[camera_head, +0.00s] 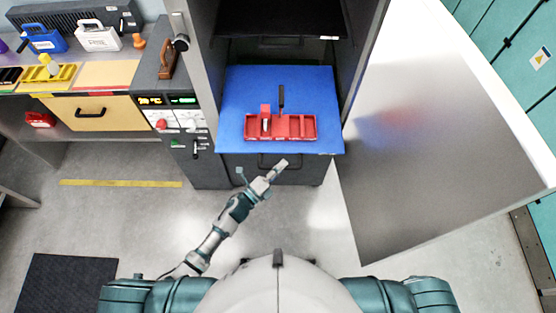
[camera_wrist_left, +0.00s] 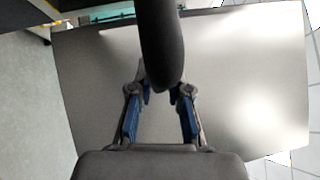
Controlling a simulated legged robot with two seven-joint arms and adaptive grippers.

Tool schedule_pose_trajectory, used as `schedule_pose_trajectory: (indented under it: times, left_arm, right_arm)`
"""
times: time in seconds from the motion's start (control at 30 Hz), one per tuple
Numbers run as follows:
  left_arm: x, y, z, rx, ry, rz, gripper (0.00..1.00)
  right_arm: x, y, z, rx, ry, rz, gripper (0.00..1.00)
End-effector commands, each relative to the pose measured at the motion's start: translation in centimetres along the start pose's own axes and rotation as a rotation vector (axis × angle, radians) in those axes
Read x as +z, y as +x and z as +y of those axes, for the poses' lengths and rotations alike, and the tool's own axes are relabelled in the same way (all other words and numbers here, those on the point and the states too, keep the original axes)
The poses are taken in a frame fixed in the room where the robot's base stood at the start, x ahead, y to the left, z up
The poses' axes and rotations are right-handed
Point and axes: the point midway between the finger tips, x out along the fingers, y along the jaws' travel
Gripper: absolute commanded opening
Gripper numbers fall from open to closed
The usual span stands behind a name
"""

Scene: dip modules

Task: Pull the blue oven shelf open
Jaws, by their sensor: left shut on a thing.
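The blue oven shelf (camera_head: 235,110) is slid out part way from the open oven, its front edge standing over the floor. A red compartment tray (camera_head: 279,137) lies on it, with a red block in it and a dark upright piece behind. My left gripper (camera_head: 279,166) is at the shelf's front, just below the edge. In the left wrist view its two fingers (camera_wrist_left: 160,100) are shut on a dark rounded handle (camera_wrist_left: 160,45), which hides part of their tips. How the handle joins the shelf is hidden. My right gripper is out of view.
The oven door (camera_head: 430,130) stands wide open on the right. A bench (camera_head: 105,75) with a yellow tray, toolboxes and a drawer stands further left. The floor in front is clear.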

Motion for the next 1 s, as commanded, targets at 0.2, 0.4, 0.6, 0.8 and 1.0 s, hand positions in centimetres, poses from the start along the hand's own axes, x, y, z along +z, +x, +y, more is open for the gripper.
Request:
schedule_pose_trajectory:
  times: [0.2, 0.4, 0.6, 0.8, 1.0]
  left_arm:
    - [-1.1, -0.2, 0.1, -0.001, -0.005, 0.013, 0.0]
    - [-1.1, -0.2, 0.1, 0.0, -0.005, 0.013, 0.0]
    - [-1.0, -0.3, 0.1, 0.0, -0.005, 0.011, 0.43]
    - [-0.4, -0.6, 0.1, -0.002, -0.006, 0.007, 0.43]
    - [-0.2, -1.7, 0.1, -0.002, -0.009, 0.005, 0.43]
  right_arm:
    - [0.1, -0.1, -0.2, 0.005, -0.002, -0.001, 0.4]
    - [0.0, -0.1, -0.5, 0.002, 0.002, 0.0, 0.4]
    - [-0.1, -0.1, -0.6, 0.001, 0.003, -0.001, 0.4]
    - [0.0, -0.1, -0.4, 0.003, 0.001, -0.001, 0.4]
    - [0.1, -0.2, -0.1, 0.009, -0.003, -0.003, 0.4]
